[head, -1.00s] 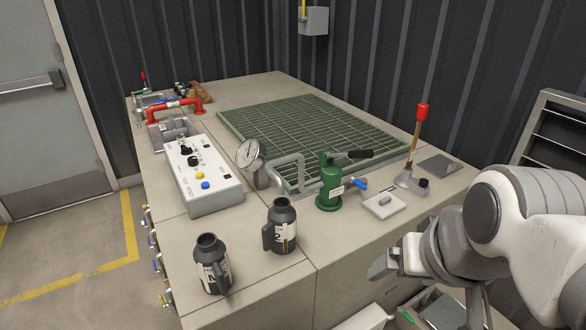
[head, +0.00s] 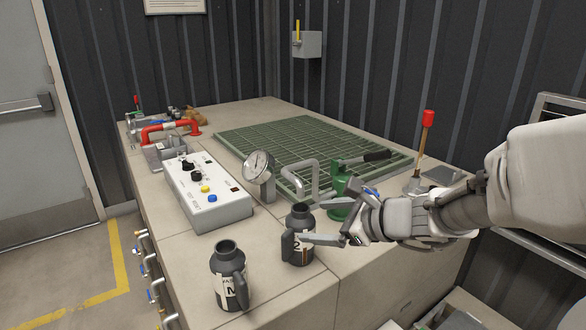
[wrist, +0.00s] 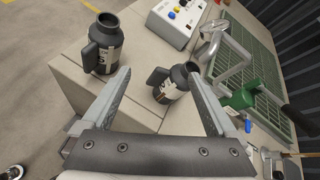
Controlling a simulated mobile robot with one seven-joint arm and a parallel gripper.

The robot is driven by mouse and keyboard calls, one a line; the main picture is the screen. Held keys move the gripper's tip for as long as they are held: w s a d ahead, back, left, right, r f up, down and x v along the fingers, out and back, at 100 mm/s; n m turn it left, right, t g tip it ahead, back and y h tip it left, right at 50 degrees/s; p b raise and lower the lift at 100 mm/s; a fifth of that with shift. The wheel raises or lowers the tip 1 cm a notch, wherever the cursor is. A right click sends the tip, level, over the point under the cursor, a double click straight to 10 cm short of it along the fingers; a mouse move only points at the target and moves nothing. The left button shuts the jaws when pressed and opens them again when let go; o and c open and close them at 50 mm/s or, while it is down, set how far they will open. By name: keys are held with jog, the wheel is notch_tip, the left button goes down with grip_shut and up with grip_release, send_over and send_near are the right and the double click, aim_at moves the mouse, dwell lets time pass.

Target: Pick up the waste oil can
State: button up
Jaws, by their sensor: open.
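Two dark grey cans with side handles and pale labels stand upright on the bench. The left can (head: 230,278) is nearer the front left; it also shows in the wrist view (wrist: 104,48). The right can (head: 299,240) stands near my gripper (head: 308,222). I cannot read the labels well enough to tell which is the waste oil can. My gripper is open and empty. In the wrist view, the right can (wrist: 174,84) shows between the fingers (wrist: 157,76), closer to the right finger.
A green hand pump (head: 340,200) stands just behind my gripper. A pressure gauge (head: 258,168), a bent grey pipe (head: 302,178) and a white control box (head: 208,194) stand behind the cans. A green grating (head: 290,137) covers the bench's middle.

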aim_at(307, 213)
jog(key=w+d+f+m+t+h+b, duration=0.1)
jog(key=w+d+f+m+t+b, duration=0.1)
jog(key=w+d+f+m, duration=0.35)
jog(key=shift+m, duration=0.65)
jog(key=x, duration=0.4)
jog(key=r+b+x, duration=0.1)
jog(key=x, duration=0.7)
jog(key=shift+w+a+r, duration=0.15)
jog(key=shift+a+r, duration=0.05)
jog(key=shift+a, duration=0.05)
jog(key=shift+b+x, duration=0.6)
jog(key=shift+x, duration=2.55)
jog(key=shift+a+r, duration=0.1)
jog(key=shift+r, duration=0.1)
jog(key=shift+f, duration=0.1)
grip_shut()
